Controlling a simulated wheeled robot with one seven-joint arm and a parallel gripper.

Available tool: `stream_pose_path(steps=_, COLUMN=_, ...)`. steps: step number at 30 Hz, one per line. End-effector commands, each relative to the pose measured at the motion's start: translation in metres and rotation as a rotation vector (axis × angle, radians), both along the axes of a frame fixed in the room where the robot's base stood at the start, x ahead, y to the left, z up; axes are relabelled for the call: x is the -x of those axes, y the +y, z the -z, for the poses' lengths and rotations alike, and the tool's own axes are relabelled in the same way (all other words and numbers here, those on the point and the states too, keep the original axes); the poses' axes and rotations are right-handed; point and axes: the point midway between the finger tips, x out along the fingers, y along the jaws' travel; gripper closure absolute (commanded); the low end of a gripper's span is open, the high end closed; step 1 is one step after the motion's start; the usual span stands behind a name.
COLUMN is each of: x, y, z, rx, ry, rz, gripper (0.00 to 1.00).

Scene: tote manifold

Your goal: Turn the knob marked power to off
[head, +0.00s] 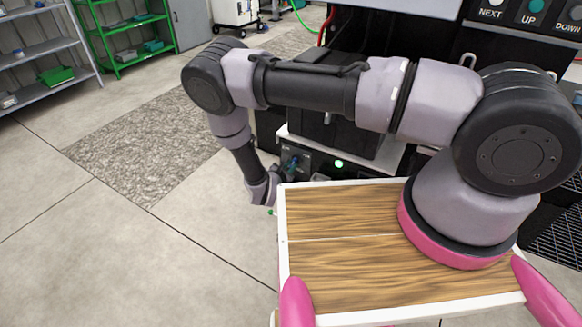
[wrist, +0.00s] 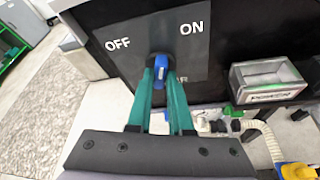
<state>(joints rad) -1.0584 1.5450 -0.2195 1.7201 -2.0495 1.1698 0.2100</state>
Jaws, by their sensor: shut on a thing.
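The blue knob (wrist: 162,68) stands out from a dark grey panel (wrist: 205,50) in the wrist view. OFF is printed at its upper left and ON at its upper right. The label below the knob is mostly hidden by my fingers. My gripper (wrist: 160,80) has its two teal fingers on either side of the knob's grip, shut on it.
A green lamp (head: 339,163) glows right of the panel. In the wrist view, a grey metal box (wrist: 268,82), a green fitting (wrist: 233,111) and a pale ribbed hose (wrist: 268,140) lie to the right. Open floor (head: 130,240) is at left, with shelves (head: 45,62) farther back.

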Motion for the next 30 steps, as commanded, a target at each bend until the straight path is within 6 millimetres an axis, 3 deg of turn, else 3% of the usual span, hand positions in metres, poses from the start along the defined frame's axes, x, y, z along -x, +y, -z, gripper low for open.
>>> stream_pose_path(steps=30, x=-0.0034, y=0.0065, z=0.0016, rx=0.771, ry=0.510, rz=0.000, gripper=1.00)
